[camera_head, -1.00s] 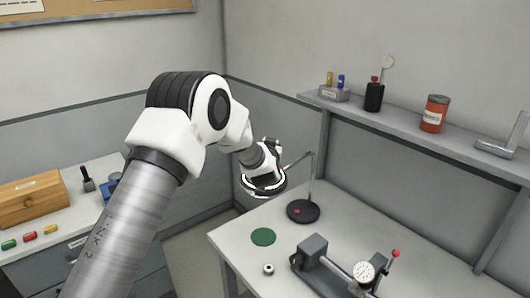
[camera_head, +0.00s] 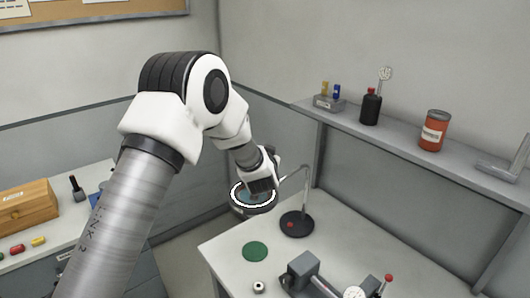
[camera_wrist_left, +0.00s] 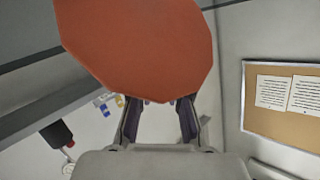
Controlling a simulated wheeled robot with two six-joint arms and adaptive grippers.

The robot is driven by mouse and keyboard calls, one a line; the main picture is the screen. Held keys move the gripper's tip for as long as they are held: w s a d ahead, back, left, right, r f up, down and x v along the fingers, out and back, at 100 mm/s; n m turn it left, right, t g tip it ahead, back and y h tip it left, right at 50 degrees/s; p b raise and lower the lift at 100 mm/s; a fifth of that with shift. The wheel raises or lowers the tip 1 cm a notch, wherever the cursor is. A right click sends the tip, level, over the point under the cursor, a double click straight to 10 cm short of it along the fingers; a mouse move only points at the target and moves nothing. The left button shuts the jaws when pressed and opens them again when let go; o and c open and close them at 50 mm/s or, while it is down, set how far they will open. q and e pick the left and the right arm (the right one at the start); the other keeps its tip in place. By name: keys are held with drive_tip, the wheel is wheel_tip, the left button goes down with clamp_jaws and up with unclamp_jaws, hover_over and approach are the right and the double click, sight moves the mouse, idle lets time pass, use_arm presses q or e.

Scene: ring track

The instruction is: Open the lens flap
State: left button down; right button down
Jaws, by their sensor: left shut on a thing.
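The magnifier head (camera_head: 253,209) has a bright white ring around a teal lens (camera_head: 246,198), and hangs on a thin bent arm over the bench's left edge. My left gripper (camera_head: 260,186) is right over the lens, its tips hard to make out. In the left wrist view a large orange-red disc (camera_wrist_left: 140,45), which looks like the lens flap, fills the upper middle. My left gripper (camera_wrist_left: 159,108) is shut on it at its near edge. How far the flap stands from the lens is not clear. My right gripper is not in view.
The lamp's round black base (camera_head: 297,224) stands on the bench (camera_head: 225,246). A green disc (camera_head: 255,251), a small metal ring (camera_head: 259,286) and a gauge fixture (camera_head: 303,268) are nearby. A shelf (camera_head: 400,150) runs along the back with an orange jar (camera_head: 434,131).

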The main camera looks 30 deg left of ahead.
use_arm(q)
drive_tip(key=shift+s+d+f, duration=0.1)
drive_tip(key=shift+s+f, duration=0.05)
drive_tip(key=shift+f, duration=0.3)
drive_tip(key=shift+s+d+f, duration=0.1)
drive_tip(key=shift+s+f, duration=0.05)
drive_tip(key=shift+f, duration=0.3)
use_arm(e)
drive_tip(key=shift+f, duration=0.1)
use_arm(q)
drive_tip(key=c, duration=1.4)
unclamp_jaws()
drive_tip(key=o, duration=0.4)
drive_tip(key=shift+d, duration=0.15)
drive_tip(key=shift+w+d, duration=0.25)
drive_tip(key=shift+w, duration=0.15)
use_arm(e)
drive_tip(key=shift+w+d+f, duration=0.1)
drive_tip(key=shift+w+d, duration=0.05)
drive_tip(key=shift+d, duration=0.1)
use_arm(q)
drive_tip(key=shift+a+r, duration=0.1)
drive_tip(key=shift+a, duration=0.2)
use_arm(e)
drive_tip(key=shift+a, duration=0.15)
use_arm(q)
drive_tip(key=shift+d, duration=0.1)
